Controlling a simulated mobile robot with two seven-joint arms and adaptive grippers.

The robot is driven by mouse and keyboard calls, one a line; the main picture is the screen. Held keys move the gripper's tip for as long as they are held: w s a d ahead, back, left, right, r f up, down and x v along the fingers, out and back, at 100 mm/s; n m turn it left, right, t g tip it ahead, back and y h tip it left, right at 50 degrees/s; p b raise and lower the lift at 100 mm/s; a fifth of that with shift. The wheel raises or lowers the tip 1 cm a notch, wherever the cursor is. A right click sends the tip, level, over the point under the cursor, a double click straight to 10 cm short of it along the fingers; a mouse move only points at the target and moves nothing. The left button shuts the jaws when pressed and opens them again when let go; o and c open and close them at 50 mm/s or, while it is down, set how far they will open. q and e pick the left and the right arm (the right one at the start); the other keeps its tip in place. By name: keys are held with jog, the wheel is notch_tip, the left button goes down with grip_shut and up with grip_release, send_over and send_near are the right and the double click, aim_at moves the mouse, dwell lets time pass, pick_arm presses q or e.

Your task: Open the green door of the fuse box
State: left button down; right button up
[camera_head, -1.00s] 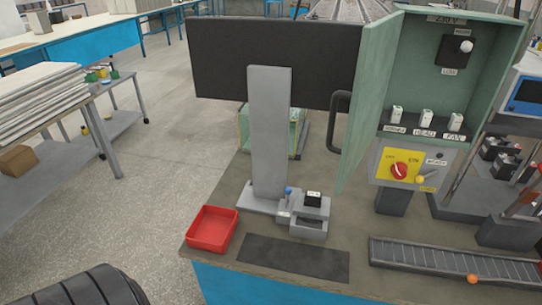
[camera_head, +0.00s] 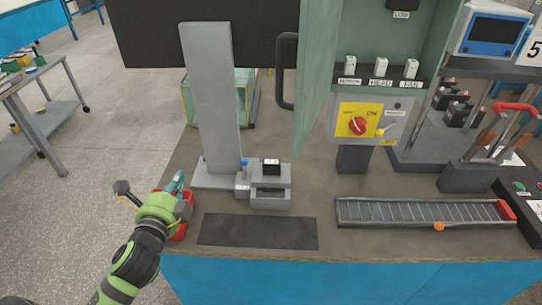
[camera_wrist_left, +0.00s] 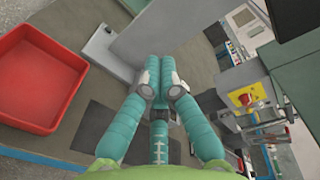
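The green fuse box (camera_head: 380,45) stands on the workbench in the head view. Its green door (camera_head: 317,70) is swung open on the left side, nearly edge-on to me, with a black loop handle (camera_head: 285,70) on it. Inside show several white switches labelled along a black strip. A yellow panel with a red rotary switch (camera_head: 357,125) is below. My left gripper (camera_head: 180,178) is over the red tray, well left of and below the door. In the left wrist view its teal fingers (camera_wrist_left: 160,68) are together, with nothing seen between them. My right gripper is out of view.
The red tray (camera_wrist_left: 38,78) is beside the gripper. A small grey fixture (camera_head: 270,190), a dark mat (camera_head: 258,232) and a roller conveyor (camera_head: 420,212) occupy the bench front.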

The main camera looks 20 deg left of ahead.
pick_arm(q)
jog(key=d+r+m+t+h, duration=0.1)
jog(key=d+r+m+h, duration=0.3)
jog(key=r+m+h, duration=0.85)
jog(key=d+r+m+t+h, duration=0.2)
jog(key=d+r+m+h, duration=0.3)
jog(key=m, duration=1.4)
jog(key=w+d+m+g+p, duration=0.3)
jog(key=d+m+g+p, duration=0.4)
jog(key=d+m+p, duration=0.3)
jog(key=d+m, duration=0.2)
jog(key=m, duration=0.2)
jog(key=shift+w+d+f, duration=0.3)
jog(key=shift+w+d, duration=0.1)
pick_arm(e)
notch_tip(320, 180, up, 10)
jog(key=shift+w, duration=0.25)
